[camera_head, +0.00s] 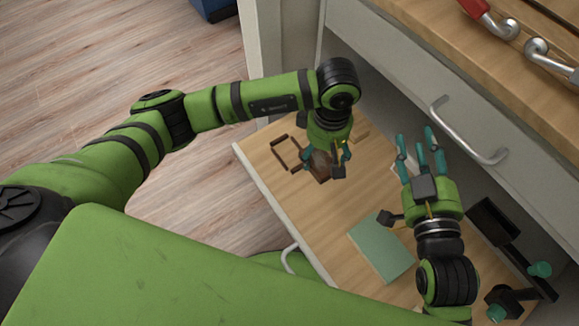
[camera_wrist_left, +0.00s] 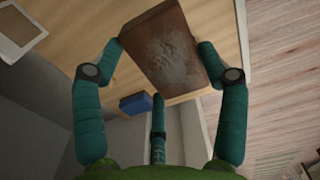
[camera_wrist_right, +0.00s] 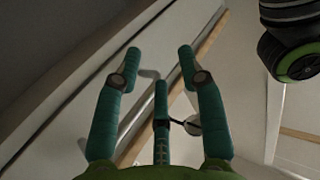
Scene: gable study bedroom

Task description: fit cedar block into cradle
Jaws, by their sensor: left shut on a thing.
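The cedar block (camera_wrist_left: 168,48) is a brown block with a pale worn patch on its face. My left gripper (camera_head: 338,160) is shut on it, with fingers on both sides of it in the left wrist view. In the head view the block (camera_head: 321,165) is partly hidden by the gripper, and I cannot tell its height above the board. A dark brown open frame, which looks like the cradle (camera_head: 275,149), lies just left of the block on the wooden surface. My right gripper (camera_head: 420,150) is open and empty, right of the left one; its spread fingers (camera_wrist_right: 160,60) show in the right wrist view.
The light wooden surface (camera_head: 330,218) carries a green book (camera_head: 368,248) in front. A black stand with teal parts (camera_head: 515,245) is at the right. A white drawer front with a metal handle (camera_head: 468,130) rises behind. A blue item (camera_wrist_left: 136,103) shows in the left wrist view.

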